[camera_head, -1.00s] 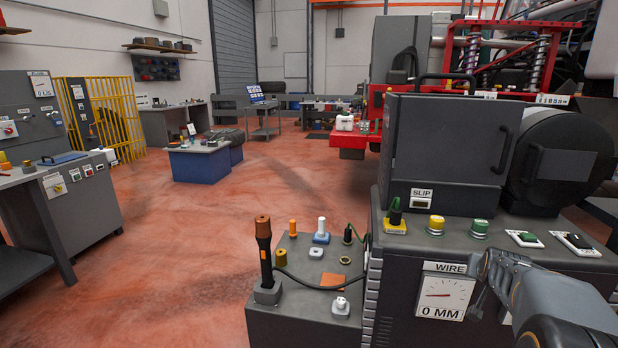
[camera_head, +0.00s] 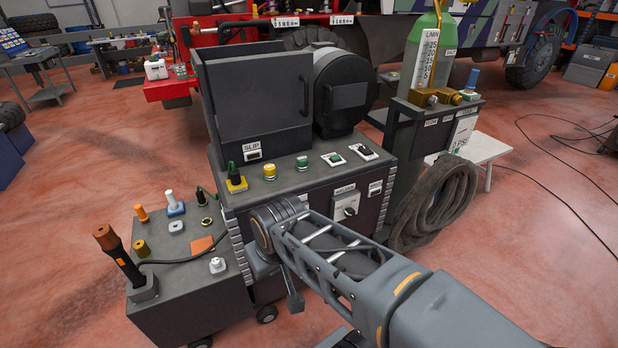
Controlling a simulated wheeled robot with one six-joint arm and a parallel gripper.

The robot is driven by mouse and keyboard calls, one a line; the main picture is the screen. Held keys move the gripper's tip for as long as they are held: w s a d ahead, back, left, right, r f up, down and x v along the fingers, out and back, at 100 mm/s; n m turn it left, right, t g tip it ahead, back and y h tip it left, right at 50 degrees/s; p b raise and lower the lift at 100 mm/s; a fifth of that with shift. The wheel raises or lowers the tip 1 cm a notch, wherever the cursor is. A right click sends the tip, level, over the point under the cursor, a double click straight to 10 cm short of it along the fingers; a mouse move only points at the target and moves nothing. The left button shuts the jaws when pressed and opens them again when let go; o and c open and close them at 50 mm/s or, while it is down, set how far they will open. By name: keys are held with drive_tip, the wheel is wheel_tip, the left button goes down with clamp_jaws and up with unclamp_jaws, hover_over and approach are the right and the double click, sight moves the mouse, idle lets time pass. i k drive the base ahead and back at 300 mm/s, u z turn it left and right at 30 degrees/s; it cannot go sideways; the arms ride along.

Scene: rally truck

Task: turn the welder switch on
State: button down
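The welder is a dark grey machine (camera_head: 262,201) with a sloped control top, in the middle of the head view. On its front face is a light grey plate (camera_head: 342,203) with a black rotary knob (camera_head: 350,211), likely the welder switch. Its label and setting are too small to read. On the top are a green and white rocker (camera_head: 334,159) and a black and white rocker (camera_head: 365,152). My arm reaches in from the lower right, in front of the welder and below the knob plate.
A low side cart (camera_head: 190,285) with a torch (camera_head: 119,258) and several small fittings stands at the left. A green gas bottle (camera_head: 428,55) and a coiled hose (camera_head: 436,205) stand close at the right. Open red floor lies at far left and right.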

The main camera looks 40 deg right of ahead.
sight(349, 212)
drive_tip(key=z, duration=1.3)
drive_tip(key=k, duration=0.5)
drive_tip(key=z, duration=1.15)
drive_tip(key=i, duration=0.9)
drive_tip(key=u, duration=2.4)
